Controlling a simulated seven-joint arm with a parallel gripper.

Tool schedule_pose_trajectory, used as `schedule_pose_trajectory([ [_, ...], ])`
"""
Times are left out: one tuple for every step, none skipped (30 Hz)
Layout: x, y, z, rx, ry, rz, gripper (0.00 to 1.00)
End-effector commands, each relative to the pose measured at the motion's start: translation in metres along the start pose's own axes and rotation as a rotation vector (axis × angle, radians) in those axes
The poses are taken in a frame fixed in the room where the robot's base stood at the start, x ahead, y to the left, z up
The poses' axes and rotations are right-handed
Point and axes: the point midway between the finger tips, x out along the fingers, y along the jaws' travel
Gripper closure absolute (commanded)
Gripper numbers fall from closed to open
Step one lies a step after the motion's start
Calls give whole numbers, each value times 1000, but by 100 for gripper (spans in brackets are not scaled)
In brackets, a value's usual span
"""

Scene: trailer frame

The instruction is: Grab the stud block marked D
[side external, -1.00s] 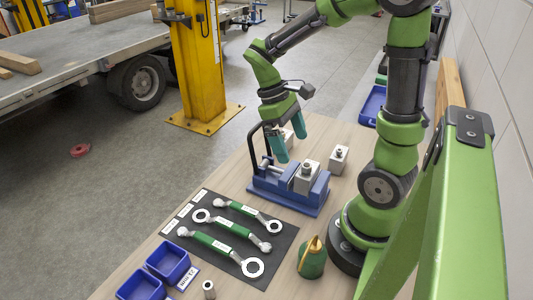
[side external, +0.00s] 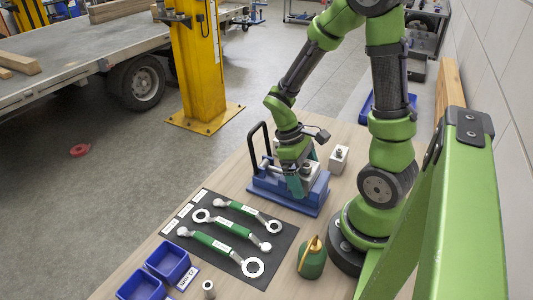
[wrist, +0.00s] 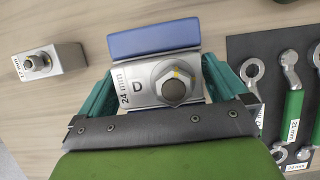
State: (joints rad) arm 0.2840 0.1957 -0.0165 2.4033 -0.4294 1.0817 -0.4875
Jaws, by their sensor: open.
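The stud block marked D (wrist: 145,88) is a silvery block with a hex nut on top and a "24 mm" label, in the wrist view. It sits in the blue fixture (wrist: 150,40), also visible in the side external view (side external: 262,188). My gripper (wrist: 158,70) is open, with one teal finger on each side of block D. I cannot tell whether the fingers touch it. In the side external view my gripper (side external: 298,185) is low over the fixture and largely hides the block.
Another stud block (side external: 338,158) stands on the table beside the fixture; it also shows in the wrist view (wrist: 50,62). Green-handled wrenches (side external: 228,224) lie on a black mat (side external: 205,262).

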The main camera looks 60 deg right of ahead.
Motion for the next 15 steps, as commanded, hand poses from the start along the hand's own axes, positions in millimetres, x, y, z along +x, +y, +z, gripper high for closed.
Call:
schedule_pose_trajectory([
  [0,0,0,0,0,0,0],
  [0,0,0,0,0,0,0],
  [0,0,0,0,0,0,6],
  [0,0,0,0,0,0,11],
  [0,0,0,0,0,0,15],
  [0,0,0,-1,1,1,21],
  [0,0,0,-1,1,1,26],
  [-1,0,0,-1,1,1,31],
  [-1,0,0,-1,1,1,37],
  [-1,0,0,-1,1,1,41],
  [-1,0,0,-1,1,1,46],
  [-1,0,0,-1,1,1,52],
  [-1,0,0,-1,1,1,57],
  [-1,0,0,-1,1,1,61],
  [-1,0,0,-1,1,1,66],
])
